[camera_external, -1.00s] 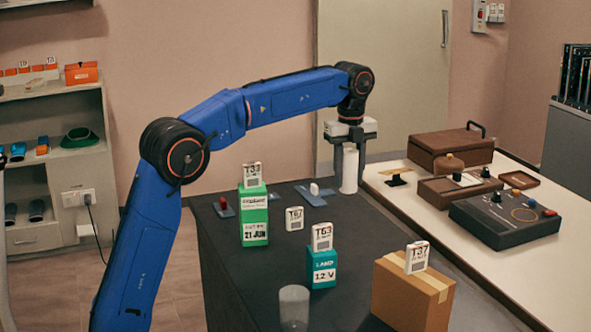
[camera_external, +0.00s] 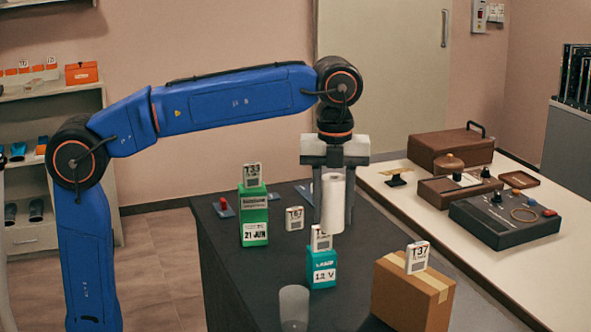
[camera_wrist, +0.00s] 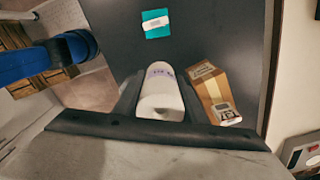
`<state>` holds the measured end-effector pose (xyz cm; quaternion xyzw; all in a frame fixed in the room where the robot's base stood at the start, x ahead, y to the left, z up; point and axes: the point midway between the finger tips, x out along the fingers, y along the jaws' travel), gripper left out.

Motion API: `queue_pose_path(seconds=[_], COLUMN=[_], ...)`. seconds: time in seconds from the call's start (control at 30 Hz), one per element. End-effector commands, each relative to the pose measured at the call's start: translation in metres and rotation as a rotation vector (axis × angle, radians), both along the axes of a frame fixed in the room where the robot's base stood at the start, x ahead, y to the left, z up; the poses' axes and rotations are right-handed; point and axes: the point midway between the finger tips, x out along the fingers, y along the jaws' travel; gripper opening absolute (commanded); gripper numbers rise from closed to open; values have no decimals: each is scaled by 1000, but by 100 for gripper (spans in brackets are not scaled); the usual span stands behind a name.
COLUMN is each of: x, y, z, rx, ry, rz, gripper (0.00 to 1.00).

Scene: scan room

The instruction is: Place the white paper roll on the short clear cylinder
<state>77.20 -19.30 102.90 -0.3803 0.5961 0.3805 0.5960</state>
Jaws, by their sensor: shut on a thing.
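The white paper roll (camera_external: 334,217) is upright between the fingers of my gripper (camera_external: 334,190), which is shut on it. It hangs above the dark table, behind and above the teal box in the external view. In the wrist view the roll (camera_wrist: 162,98) fills the middle, between the dark fingers. The short clear cylinder (camera_external: 294,306) stands upright near the front of the dark table, below and left of the roll and apart from it. I cannot make out the cylinder in the wrist view; the roll or gripper may hide it.
The teal box (camera_external: 321,270) with a tag stands right of the cylinder. A cardboard box (camera_external: 408,298) is further right, and a green box (camera_external: 254,215) further back. A small white tag (camera_external: 294,218) stands between. Free dark tabletop (camera_external: 235,285) lies left of the cylinder.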

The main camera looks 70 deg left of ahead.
Motion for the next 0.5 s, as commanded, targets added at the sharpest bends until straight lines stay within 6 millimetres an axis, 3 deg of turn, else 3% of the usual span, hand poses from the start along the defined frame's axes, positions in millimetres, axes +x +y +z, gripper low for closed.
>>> queue_pose_path(seconds=[0.03, 0.2, 0.33, 0.5], x=[-17, -62, -86, -103], y=[-12, -39, -51, -58], z=[3, 8, 10, 10], rx=[-1, -1, -1, 0], ry=[-2, -2, -2, 0], rz=[-27, -93, -129, -152], gripper=[12, 12, 12, 12])
